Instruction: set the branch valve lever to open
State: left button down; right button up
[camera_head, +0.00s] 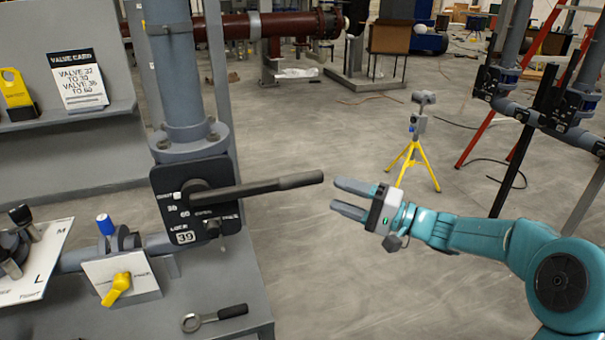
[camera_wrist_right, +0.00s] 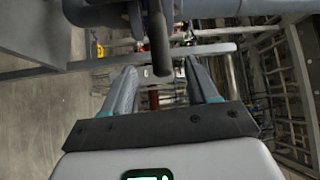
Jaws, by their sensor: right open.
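A long dark lever (camera_head: 265,187) sticks out to the right from a black valve plate (camera_head: 172,196) on the grey upright pipe. It lies nearly level, its grip end slightly higher. The plate bears small white marks and a tag reading 39. My right gripper (camera_head: 342,195) is open and empty just right of the lever's free end, apart from it. In the right wrist view, the lever (camera_wrist_right: 159,45) shows ahead, its end near the gap between my right gripper's fingertips (camera_wrist_right: 160,72). My left gripper is not in view.
A smaller valve with a yellow handle (camera_head: 117,289) and a blue-topped knob (camera_head: 106,225) stand at the lower left. A loose wrench (camera_head: 215,317) lies on the grey bench. A valve card (camera_head: 78,80) stands on the shelf. A yellow tripod (camera_head: 410,165) stands behind my right gripper.

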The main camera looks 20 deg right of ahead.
aim_at(309, 183)
jog(key=p+x, duration=0.3)
jog(key=x, duration=0.7)
jog(key=shift+w+a, duration=0.15)
jog(key=shift+a, duration=0.05)
jog(key=shift+r, duration=0.1)
grip_shut()
